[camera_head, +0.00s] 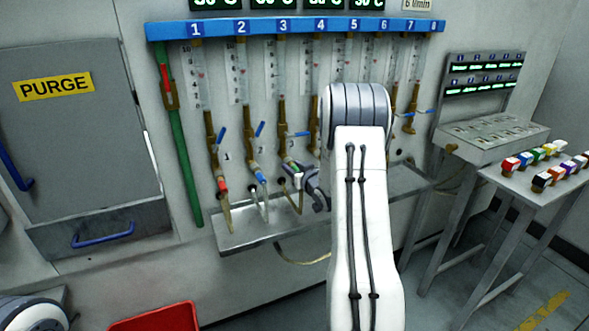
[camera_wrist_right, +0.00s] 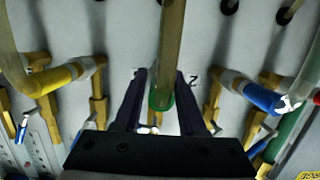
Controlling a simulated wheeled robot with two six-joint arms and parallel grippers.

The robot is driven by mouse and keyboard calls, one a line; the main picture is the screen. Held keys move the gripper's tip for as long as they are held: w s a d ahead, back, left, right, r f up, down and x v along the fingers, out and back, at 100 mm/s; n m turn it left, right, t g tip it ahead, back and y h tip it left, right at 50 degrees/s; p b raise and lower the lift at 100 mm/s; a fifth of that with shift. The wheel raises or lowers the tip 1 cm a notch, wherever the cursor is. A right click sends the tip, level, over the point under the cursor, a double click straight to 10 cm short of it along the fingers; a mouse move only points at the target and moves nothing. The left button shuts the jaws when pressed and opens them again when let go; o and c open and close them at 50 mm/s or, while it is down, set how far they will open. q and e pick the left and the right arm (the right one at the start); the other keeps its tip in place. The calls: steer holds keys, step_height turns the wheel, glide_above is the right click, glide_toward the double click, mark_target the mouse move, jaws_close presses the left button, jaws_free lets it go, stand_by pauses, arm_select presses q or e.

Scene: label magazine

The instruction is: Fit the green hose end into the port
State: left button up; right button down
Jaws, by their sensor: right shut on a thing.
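The green hose end (camera_wrist_right: 161,98) is a green collar on a tan hose (camera_wrist_right: 171,45), between the fingers of my right gripper (camera_wrist_right: 160,90) in the wrist view. My right gripper is shut on it. A brass fitting (camera_wrist_right: 155,117), apparently the port, shows just beyond the green end in the wrist view. I cannot tell whether the end touches it or is seated. My left gripper is out of view.
Neighbouring ports carry a yellow hose end (camera_wrist_right: 53,79) and a blue one (camera_wrist_right: 262,97), close on either side. A red hose end (camera_head: 222,184) is at column one. A metal tray (camera_head: 240,238) runs below. A side table (camera_head: 530,188) holds several coloured pieces.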

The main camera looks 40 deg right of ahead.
steer(key=shift+w+r, duration=0.1)
steer(key=shift+w, duration=0.15)
steer(key=shift+c, duration=2)
jaws_free()
steer(key=b+v, duration=0.1)
steer(key=v, duration=0.9)
steer(key=shift+s, duration=0.25)
